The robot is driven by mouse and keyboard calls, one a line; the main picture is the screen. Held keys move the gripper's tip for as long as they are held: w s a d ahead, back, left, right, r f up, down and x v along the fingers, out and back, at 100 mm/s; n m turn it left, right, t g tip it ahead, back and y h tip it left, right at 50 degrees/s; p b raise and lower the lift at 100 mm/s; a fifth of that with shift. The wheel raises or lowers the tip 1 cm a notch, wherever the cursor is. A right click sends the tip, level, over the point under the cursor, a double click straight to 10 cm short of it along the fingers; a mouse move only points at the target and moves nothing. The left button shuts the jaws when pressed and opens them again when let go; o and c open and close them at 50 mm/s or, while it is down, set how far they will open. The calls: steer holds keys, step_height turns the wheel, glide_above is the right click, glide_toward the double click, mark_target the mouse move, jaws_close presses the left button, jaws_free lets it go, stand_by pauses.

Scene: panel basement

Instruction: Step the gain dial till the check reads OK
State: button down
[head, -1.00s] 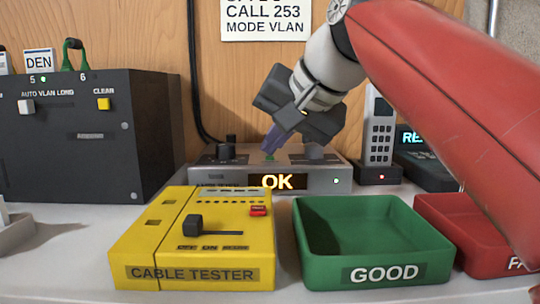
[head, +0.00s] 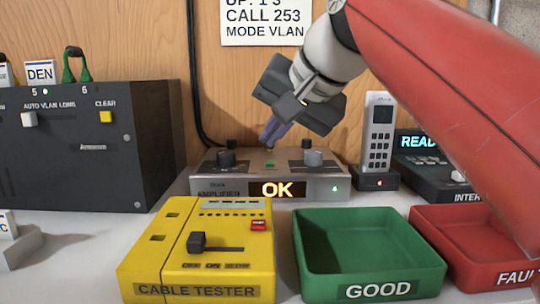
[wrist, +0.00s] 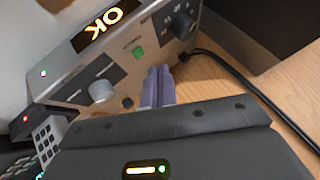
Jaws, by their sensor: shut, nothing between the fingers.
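The grey amplifier (head: 235,187) stands at the back of the bench, and its display (head: 277,190) reads OK. A green light glows to the right of the display. On its top are a dark knob (head: 227,159), a small green button (head: 270,165) and a grey knob (head: 313,158); which one is the gain dial I cannot read. In the wrist view the display (wrist: 104,23), green button (wrist: 138,53) and pale knob (wrist: 101,91) show too. My gripper (head: 268,143) is shut and empty, just above and behind the green button, apart from it.
A yellow cable tester (head: 205,265), a green GOOD tray (head: 370,288) and a red FAULTY tray (head: 475,262) stand in front. A handset (head: 378,143) stands to the right, and a dark switch box (head: 85,155) to the left. A black cable hangs behind the amplifier.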

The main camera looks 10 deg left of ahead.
mark_target(275, 168)
steer(key=shift+r+p, duration=0.75)
steer(key=shift+r, duration=1.2)
steer(key=shift+s+d, duration=0.1)
